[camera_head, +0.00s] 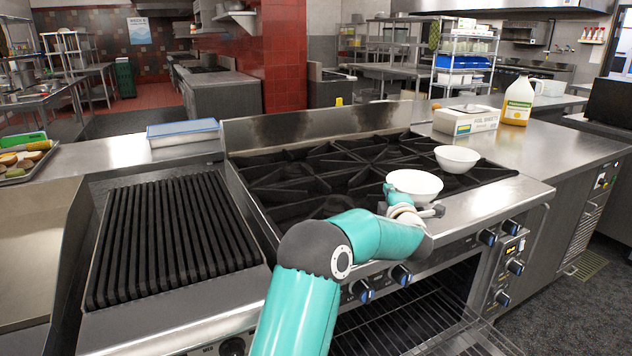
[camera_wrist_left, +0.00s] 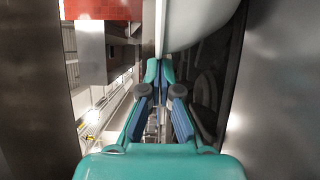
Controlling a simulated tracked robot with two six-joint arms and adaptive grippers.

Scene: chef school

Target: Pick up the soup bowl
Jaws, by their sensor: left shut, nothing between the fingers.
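Two white bowls stand on the stove's right side. The nearer, larger bowl (camera_head: 414,184) is at the front of the burner grates, and a smaller bowl (camera_head: 457,158) is behind it to the right. I cannot tell which one is called the soup bowl. My left gripper (camera_head: 393,199) is at the near side of the larger bowl, partly hidden by my own wrist. In the left wrist view my gripper (camera_wrist_left: 160,72) is shut and empty, with a white bowl (camera_wrist_left: 195,20) close beyond its fingertips. Whether they touch is unclear. My right gripper is not in view.
Black burner grates (camera_head: 320,170) lie around the bowls. A ridged grill (camera_head: 170,235) is on the left. A foil box (camera_head: 466,120) and a jug (camera_head: 518,101) stand on the steel counter at the back right. The counter's right part is clear.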

